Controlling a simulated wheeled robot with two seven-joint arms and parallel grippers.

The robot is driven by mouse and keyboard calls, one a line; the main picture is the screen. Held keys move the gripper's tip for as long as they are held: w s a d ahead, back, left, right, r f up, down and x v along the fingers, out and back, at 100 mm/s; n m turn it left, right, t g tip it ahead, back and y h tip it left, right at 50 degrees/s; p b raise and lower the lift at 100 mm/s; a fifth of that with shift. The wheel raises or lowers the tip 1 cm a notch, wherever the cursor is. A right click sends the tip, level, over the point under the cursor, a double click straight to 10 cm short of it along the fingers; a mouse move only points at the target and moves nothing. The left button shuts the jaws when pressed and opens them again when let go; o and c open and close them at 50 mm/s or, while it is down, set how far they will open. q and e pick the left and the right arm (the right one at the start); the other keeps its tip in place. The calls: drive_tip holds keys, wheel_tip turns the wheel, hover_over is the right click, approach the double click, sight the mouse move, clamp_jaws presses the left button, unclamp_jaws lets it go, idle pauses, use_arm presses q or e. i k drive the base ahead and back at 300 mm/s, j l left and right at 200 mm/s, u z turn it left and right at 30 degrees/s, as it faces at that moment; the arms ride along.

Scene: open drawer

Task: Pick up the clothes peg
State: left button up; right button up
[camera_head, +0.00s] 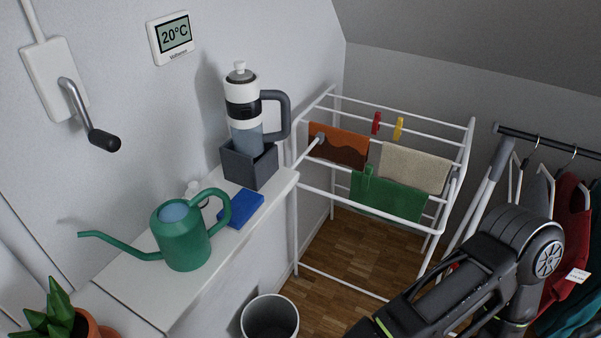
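Clothes pegs are on the white drying rack (330,191). A red peg (376,122) and a yellow peg (398,129) sit upright on a rear bar. A green peg-like piece (368,173) stands at the top edge of the green cloth, and its colour blends with the cloth. A small grey piece (319,138) is at the left end of the orange-brown cloth; I cannot tell what it is. My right arm crosses the lower right, but its gripper is out of the picture. My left gripper is not in view.
A white ledge (135,290) holds a green watering can (184,240), a blue block (240,209) and a bottle in a grey box (249,165). A bin (270,318) stands on the wooden floor. A clothes rail (545,140) with hung garments is at the right.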

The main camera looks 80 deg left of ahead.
sight(369, 171)
drive_tip(key=u, duration=2.3)
